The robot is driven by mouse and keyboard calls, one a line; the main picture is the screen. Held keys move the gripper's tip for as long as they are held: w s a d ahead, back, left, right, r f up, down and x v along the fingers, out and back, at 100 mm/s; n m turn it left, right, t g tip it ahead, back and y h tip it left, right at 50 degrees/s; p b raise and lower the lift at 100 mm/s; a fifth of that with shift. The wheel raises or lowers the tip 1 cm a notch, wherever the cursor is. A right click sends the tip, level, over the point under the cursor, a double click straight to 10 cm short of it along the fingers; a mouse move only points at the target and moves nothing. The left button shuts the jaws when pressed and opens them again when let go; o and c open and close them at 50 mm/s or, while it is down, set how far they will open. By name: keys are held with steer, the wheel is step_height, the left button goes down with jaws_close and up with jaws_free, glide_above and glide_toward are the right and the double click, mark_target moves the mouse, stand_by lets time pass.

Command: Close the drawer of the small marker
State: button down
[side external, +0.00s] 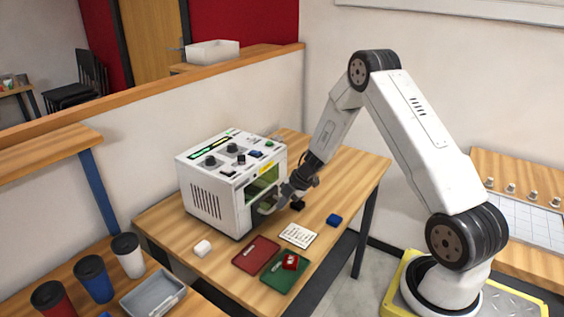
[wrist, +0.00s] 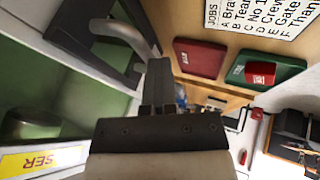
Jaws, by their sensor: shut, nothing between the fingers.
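The small marker (side external: 212,203) is a white box with knobs on top, standing on the wooden table. Its front has a greenish window (side external: 262,184), which also fills the left of the wrist view (wrist: 50,85). Below the window is the drawer front, a dark panel (wrist: 80,25) with a curved silver handle (wrist: 128,34). I cannot tell how far out the drawer stands. My gripper (side external: 276,203) is shut and empty in front of the marker. In the wrist view its fingers (wrist: 160,75) are close beside the handle; I cannot tell whether they touch it.
A white block (side external: 202,248) lies left. The table's right end is clear.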

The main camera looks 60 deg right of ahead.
steer(key=shift+w+r, duration=0.1)
steer(key=shift+w, duration=0.05)
stand_by(0.3)
steer(key=shift+s+r, duration=0.1)
steer(key=shift+s, duration=0.45)
steer(key=s+f+v, duration=0.1)
steer(key=s+v, duration=0.1)
steer(key=v, duration=0.9)
steer(key=shift+s+r, duration=0.35)
steer(key=shift+s, duration=0.05)
steer(key=shift+a, duration=0.2)
steer(key=w+a+r+m+t+h, duration=0.3)
steer(key=w+a+r+m+h, duration=0.25)
steer(key=a+m, duration=0.2)
steer(key=s+a+f+m+g+y, duration=0.1)
steer(key=s+a+m+g, duration=0.4)
steer(key=s+a+m, duration=0.4)
steer(key=s+a, duration=0.4)
steer(key=s, duration=0.1)
steer(key=shift+s+a+m, duration=0.3)
steer(key=shift+a+m, duration=0.05)
